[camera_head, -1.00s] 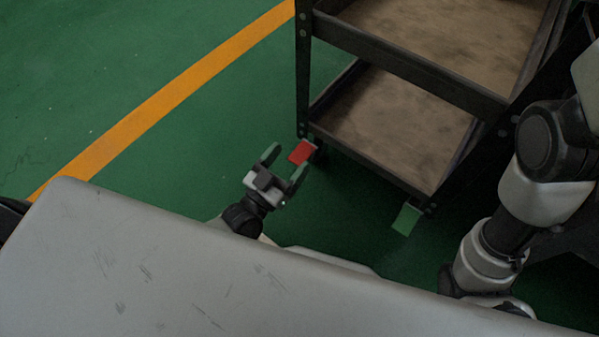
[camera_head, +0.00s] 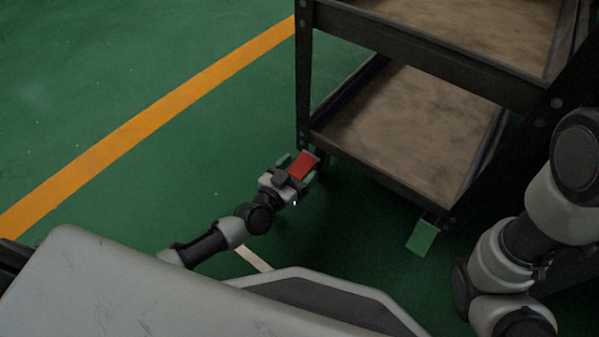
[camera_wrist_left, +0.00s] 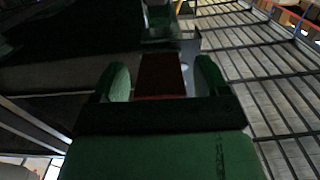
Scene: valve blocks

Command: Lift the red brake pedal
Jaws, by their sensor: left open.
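The red brake pedal (camera_head: 304,164) sticks out at the near left foot of the cart, low above the floor. My left gripper (camera_head: 298,170) is open, with its fingers on either side of the pedal. In the left wrist view the pedal (camera_wrist_left: 161,76) lies between the two green fingertips (camera_wrist_left: 162,84), with a gap on each side. My right arm shows at the right of the head view, but its gripper is out of view.
The dark shelf cart (camera_head: 375,185) with brown shelves stands over the pedal. A green pedal (camera_head: 421,237) sticks out at its other near foot. Green floor (camera_head: 150,55) with an orange line (camera_head: 150,120) is clear to the left.

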